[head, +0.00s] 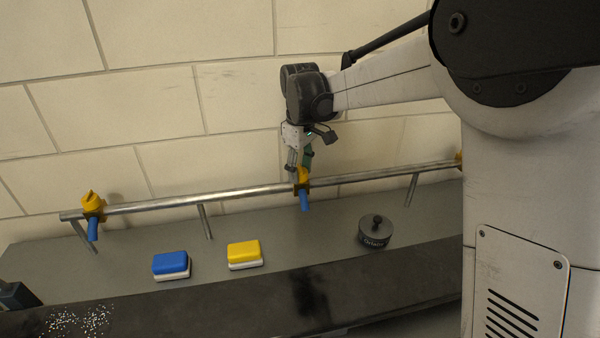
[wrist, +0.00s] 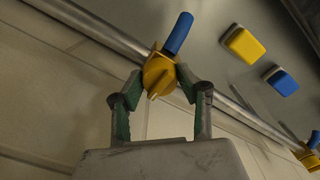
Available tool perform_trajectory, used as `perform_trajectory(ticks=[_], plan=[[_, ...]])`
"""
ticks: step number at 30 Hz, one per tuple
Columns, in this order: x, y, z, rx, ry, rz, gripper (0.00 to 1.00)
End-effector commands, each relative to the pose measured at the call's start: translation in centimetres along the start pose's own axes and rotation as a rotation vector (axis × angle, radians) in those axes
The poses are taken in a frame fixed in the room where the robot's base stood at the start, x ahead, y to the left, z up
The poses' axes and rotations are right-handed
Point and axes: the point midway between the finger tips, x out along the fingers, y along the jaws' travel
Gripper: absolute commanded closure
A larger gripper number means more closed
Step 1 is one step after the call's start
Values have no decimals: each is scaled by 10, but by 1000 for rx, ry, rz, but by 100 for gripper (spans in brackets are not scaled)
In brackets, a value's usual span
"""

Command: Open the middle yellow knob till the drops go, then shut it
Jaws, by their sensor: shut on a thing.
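A metal pipe (head: 240,192) runs along the wall above a grey ledge and carries yellow knobs with blue spouts. The middle yellow knob (head: 302,178) has its blue spout (head: 305,200) pointing down. My gripper (head: 301,168) reaches down to this knob from above. In the wrist view, my gripper (wrist: 160,82) has its green fingers on both sides of the yellow knob (wrist: 158,73), shut on it. Another yellow knob (head: 92,202) sits at the pipe's left end. A third yellow knob (head: 459,158) shows partly beside my arm. Drops near the middle spout are too small to tell.
A blue sponge (head: 171,265) and a yellow sponge (head: 244,254) lie on the ledge (head: 215,280). A dark round lidded pot (head: 375,232) stands to the right. Speckles (head: 80,322) and a dark wet-looking patch (head: 312,300) mark the black front strip.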

Motion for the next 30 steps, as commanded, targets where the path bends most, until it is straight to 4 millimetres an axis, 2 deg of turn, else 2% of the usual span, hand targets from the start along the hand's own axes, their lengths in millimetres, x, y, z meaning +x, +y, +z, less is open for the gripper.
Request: perform_trajectory(ticks=[20,21,25,30], plan=[[0,0,0,-64,0,0,92],[0,0,0,-64,0,0,63],[0,0,0,-64,0,0,47],[0,0,0,-64,0,0,47]])
